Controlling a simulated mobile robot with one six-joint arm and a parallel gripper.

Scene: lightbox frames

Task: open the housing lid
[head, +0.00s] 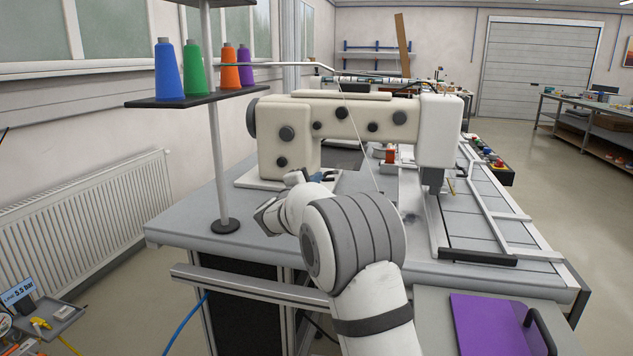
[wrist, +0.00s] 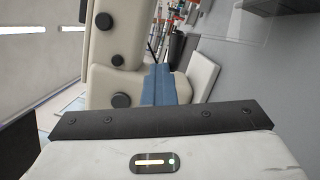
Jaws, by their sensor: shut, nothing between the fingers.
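A cream sewing machine (head: 330,120) with dark round knobs stands on a grey table. A long flat cream piece (head: 340,95) lies along the top of its arm; I cannot tell whether this is the housing lid. My gripper (head: 328,174) is low in front of the machine's left column, shut and empty. In the wrist view its blue shut fingers (wrist: 160,85) point toward the machine body (wrist: 118,55), with a pale panel (wrist: 203,72) just right of them. Whether the fingers touch anything is not clear. My arm hides part of the table front.
A thread stand (head: 215,150) with several coloured cones rises left of the machine. A rail frame (head: 490,200) lies on the table's right side. A purple plate (head: 490,325) with a black handle is at front right. A radiator (head: 95,215) lines the left wall.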

